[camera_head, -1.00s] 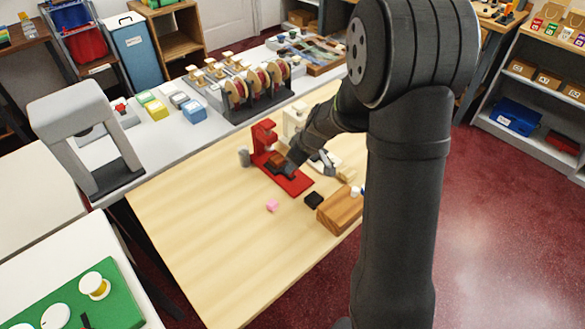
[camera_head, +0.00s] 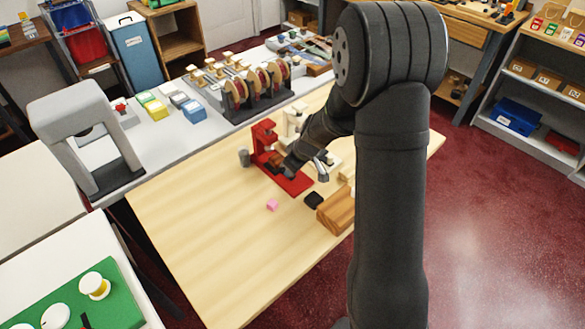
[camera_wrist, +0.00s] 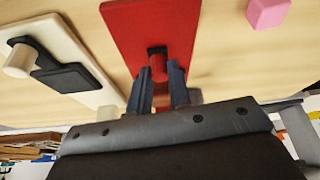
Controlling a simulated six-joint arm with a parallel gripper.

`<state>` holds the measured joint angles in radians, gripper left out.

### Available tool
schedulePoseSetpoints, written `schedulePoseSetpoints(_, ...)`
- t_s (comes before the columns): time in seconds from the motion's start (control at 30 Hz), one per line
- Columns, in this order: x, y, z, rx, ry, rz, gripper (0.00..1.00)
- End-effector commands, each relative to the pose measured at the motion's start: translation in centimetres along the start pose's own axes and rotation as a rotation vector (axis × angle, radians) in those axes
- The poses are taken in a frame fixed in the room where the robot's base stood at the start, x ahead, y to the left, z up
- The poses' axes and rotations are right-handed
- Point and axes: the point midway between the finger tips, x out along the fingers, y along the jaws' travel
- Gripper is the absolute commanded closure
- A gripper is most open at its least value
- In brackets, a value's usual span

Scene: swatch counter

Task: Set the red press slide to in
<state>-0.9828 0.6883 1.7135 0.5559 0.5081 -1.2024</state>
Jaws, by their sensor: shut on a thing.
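The red press (camera_head: 292,183) stands on the wooden table, with an upright post at its far end and a flat base toward the front. In the wrist view its red base (camera_wrist: 125,30) lies ahead of my gripper (camera_wrist: 161,75). A red knob (camera_wrist: 158,66) on a small black slide part (camera_wrist: 156,49) sits between my two fingers, which are shut on it. In the head view my gripper (camera_head: 288,168) is low over the press base, by the post. My wrist partly hides the slide there, so its exact position is unclear.
A cream press (camera_head: 294,118) stands close on the right; its black part (camera_wrist: 62,77) shows in the wrist view. A grey cylinder (camera_head: 244,158) is at the left. A pink cube (camera_head: 272,205), black block (camera_head: 313,200) and wooden block (camera_head: 337,210) lie in front. The table's front left is clear.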

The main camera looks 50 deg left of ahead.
Motion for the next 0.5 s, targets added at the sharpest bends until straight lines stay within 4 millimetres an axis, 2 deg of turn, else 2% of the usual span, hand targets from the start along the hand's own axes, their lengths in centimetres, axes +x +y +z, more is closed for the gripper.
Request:
schedulePoseSetpoints(0.1, 0.1, 0.1, -0.4, -0.001, 0.001, 0.000, 1.00)
schedulePoseSetpoints(0.33, 1.4, 0.6, -3.4, -0.003, 0.001, 0.001, 1.00)
schedulePoseSetpoints(0.5, 1.5, 0.7, -4.0, 0.000, 0.002, 0.002, 1.00)
